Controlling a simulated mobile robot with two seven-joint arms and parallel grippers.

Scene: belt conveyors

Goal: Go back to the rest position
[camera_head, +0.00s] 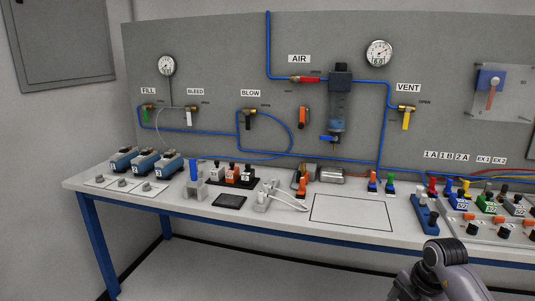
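Part of one of my arms, a grey rounded link, shows at the bottom right of the head view, in front of the workbench (160,202). No fingertips show on it, so I cannot see a gripper there. My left arm and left gripper are out of view. The visible arm part appears apart from the items on the bench, nearer to the camera.
A grey panel carries an air filter unit (340,105), two gauges (379,53) and blue hoses. The bench holds blue devices (168,161), a black block (231,174), a dark pad (229,200) and a crowded valve board (489,228). An outlined rectangle (350,211) is empty.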

